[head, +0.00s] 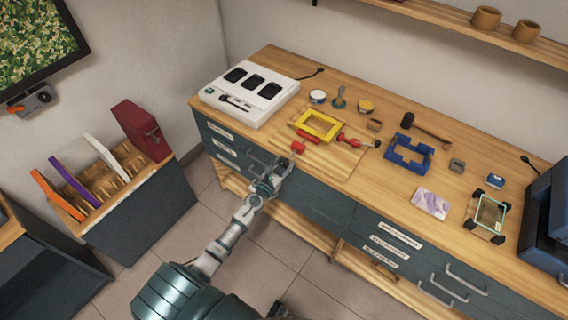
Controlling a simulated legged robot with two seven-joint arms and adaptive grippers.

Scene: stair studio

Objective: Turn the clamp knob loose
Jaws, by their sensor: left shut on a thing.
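A yellow square frame (317,125) lies on the wooden workbench. A red clamp (298,147) sits at the frame's near side, close to the front edge of the bench. My left gripper (273,173) is at the bench's front edge, just below and in front of the clamp's near red part. It is shut on the clamp knob, which the fingers mostly hide.
A white charging station (249,95) stands at the bench's left end. A red-handled tool (346,139), a blue frame (410,151) and a hammer (425,127) lie to the right. Drawer handles (465,277) project from the bench front. A panel rack (125,172) stands at left.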

